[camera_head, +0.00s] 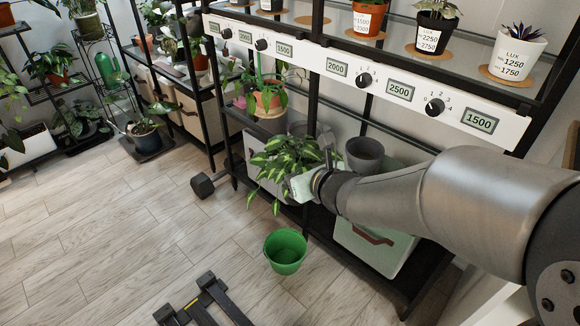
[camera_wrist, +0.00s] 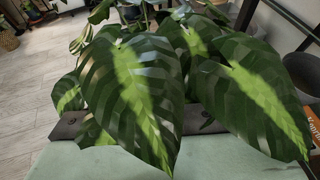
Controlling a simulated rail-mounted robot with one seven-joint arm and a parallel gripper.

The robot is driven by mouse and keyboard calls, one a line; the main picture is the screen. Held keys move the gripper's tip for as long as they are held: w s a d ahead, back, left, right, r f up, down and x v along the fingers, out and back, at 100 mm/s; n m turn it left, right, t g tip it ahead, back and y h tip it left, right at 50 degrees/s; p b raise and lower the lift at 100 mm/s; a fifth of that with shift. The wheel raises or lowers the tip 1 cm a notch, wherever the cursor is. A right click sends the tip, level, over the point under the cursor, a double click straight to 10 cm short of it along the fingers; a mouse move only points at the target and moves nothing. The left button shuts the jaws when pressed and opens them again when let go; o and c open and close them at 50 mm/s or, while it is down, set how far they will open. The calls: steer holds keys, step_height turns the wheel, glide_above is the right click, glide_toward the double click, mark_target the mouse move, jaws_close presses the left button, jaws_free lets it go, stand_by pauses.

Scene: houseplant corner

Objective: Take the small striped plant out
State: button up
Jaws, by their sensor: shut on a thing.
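The striped plant (camera_head: 283,158), with dark green leaves and pale yellow-green centres, is at the lower shelf of the rack in the head view. My gripper (camera_head: 308,184) is right at the plant's right side, with leaves over its tip, and is shut on it. Leaves hide whether the jaws hold a pot or stems. In the wrist view the large striped leaves (camera_wrist: 130,90) fill the middle and hide the jaws and any pot.
An empty green pot (camera_head: 285,251) stands on the floor in front of the rack. A grey pot (camera_head: 366,150) is right of the plant. A pale green box (camera_head: 372,246) is below my arm.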

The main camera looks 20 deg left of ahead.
steer(key=s+a+b, duration=0.3)
steer(key=s+b, duration=0.5)
steer(key=s, duration=0.2)
steer(key=shift+a+b, duration=0.15)
steer(key=shift+b, duration=0.2)
steer(key=shift+r, duration=0.1)
